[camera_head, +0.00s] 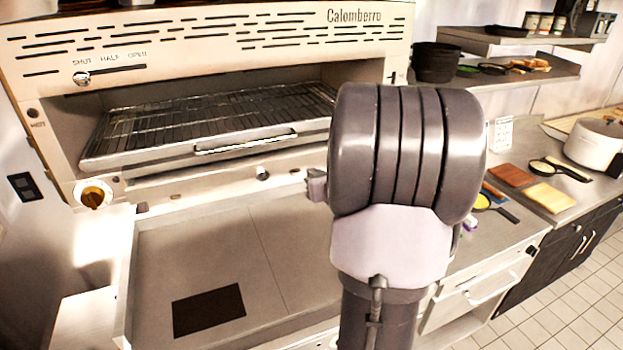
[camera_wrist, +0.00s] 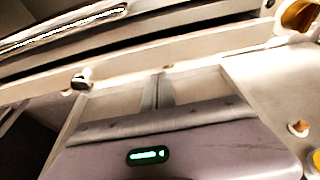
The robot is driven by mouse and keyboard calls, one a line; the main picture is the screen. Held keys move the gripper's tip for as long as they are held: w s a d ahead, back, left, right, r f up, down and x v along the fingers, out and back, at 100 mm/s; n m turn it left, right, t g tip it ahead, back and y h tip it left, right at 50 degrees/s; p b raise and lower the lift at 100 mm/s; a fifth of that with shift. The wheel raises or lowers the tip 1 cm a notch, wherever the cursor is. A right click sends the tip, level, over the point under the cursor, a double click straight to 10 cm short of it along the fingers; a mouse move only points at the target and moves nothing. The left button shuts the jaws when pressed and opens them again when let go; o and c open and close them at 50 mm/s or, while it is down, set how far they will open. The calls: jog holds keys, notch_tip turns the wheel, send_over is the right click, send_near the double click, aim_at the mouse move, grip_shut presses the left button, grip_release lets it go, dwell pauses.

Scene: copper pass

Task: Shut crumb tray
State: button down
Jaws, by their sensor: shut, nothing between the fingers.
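The crumb tray (camera_head: 210,255) is a wide, shallow pale metal pan with low walls. It is pulled out from under the grill (camera_head: 210,40), with a dark rectangle on its floor. In the wrist view, part of its pale surface (camera_wrist: 110,103) shows behind my gripper (camera_wrist: 158,88). My gripper is shut and empty, its fingers pointing toward the grill's lower front. In the head view, my arm hides most of my gripper and the tray's right side. I cannot tell whether the fingers touch the tray.
A wire rack (camera_head: 200,115) with a front handle (camera_head: 245,142) sits in the grill opening above the tray. An orange knob (camera_head: 93,195) is at the lower left. A counter at right holds two boards, pans and a white pot (camera_head: 597,145). Shelves stand behind.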

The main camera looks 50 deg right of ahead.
aim_at(305, 162)
jog(key=shift+w+d, duration=0.35)
jog(key=shift+w, duration=0.2)
jog(key=shift+w+d, duration=0.3)
jog(key=shift+w, duration=0.2)
jog(key=b+x, duration=0.1)
jog(key=x, duration=0.1)
jog(key=r+x, duration=0.1)
jog(key=shift+w+d+f+b, duration=0.2)
jog(key=shift+w+d+b, duration=0.05)
jog(key=shift+w+b, duration=0.15)
jog(key=shift+w+r, duration=0.1)
jog(key=shift+r, duration=0.3)
jog(key=shift+f, duration=0.1)
